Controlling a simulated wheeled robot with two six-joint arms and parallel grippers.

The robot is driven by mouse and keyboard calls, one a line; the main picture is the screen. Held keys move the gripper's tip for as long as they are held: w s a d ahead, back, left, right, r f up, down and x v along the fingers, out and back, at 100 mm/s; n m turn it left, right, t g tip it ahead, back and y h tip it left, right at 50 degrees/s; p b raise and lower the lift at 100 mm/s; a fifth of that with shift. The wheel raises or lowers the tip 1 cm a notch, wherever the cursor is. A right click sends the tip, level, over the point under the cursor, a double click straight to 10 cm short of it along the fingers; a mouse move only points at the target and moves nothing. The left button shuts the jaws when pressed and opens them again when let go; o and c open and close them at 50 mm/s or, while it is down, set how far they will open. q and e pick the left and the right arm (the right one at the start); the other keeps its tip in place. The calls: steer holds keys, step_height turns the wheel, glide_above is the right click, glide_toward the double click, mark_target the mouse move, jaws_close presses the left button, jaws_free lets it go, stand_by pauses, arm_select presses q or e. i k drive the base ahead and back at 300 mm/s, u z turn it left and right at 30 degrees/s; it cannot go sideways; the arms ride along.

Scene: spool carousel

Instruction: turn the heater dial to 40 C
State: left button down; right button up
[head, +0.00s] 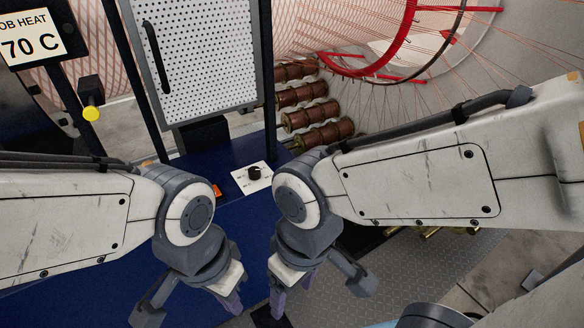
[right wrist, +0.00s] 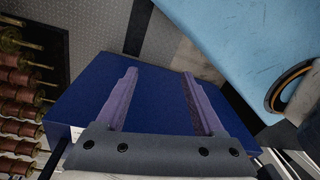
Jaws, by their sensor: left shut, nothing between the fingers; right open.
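The heater dial (head: 254,173) is a small black knob on a white plate (head: 241,182) on the dark blue cabinet top, seen between my two arms. Its pointer and markings are too small to read. A sign (head: 30,38) at the upper left, cut by the frame edge, reads "OB HEAT" and "70 C". My left gripper (head: 232,304) is shut and empty, pointing down nearer the camera than the dial. My right gripper (head: 278,302) is beside it, also apart from the dial. In the right wrist view its purple fingers (right wrist: 159,73) are open with nothing between them, over the blue cabinet.
An orange switch (head: 216,190) sits left of the dial plate. A perforated white door (head: 200,55) with a black handle stands behind. Several copper spools (head: 310,115) and a red wheel (head: 385,70) are at the back right. A yellow button (head: 91,113) is at the left.

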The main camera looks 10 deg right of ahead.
mark_target(254, 173)
steer(key=z, duration=0.05)
steer(key=k, duration=0.5)
steer(key=u, duration=1.2)
steer(key=i, duration=1.1)
steer(key=z, duration=1.6)
